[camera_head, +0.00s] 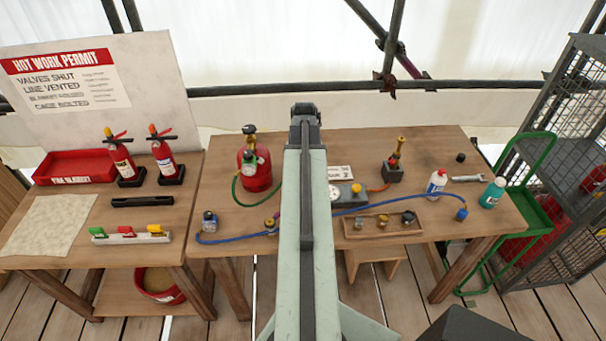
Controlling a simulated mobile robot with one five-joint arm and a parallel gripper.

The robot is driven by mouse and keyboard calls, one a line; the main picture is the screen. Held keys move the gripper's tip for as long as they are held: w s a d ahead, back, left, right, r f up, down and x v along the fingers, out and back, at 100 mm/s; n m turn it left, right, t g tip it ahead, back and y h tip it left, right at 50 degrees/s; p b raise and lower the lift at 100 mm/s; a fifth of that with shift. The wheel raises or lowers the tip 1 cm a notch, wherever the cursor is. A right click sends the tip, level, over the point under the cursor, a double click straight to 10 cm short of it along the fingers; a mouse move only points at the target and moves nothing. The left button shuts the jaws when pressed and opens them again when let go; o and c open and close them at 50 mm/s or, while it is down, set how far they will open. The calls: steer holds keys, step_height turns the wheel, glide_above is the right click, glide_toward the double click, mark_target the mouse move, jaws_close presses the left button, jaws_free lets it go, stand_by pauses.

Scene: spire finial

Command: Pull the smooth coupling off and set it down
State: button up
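Small couplings sit along a blue hose on the right-hand workbench (440,255). A grey and blue coupling (209,218) stands at the hose's left end. A brass-coloured coupling (271,224) is on the hose just left of my arm. A blue fitting (461,214) is at the hose's right end. They are too small for me to tell which one is smooth. My gripper (305,112) is at the far end of my arm, high over the back edge of the bench and apart from the couplings. Its fingertips are not clear, and my arm hides the bench's middle.
A red gas cylinder (256,170) and a gauge box (350,194) flank my arm. A wooden tray (372,235) holds several small fittings. Extinguishers (122,160) are on the left bench; a wire cage (560,170) stands right.

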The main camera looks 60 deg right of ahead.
steer(key=shift+c, duration=0.3)
jaws_close()
stand_by(0.7)
steer(key=shift+r, duration=0.1)
stand_by(0.4)
steer(key=shift+r+p, duration=2.95)
steer(key=shift+p, duration=0.1)
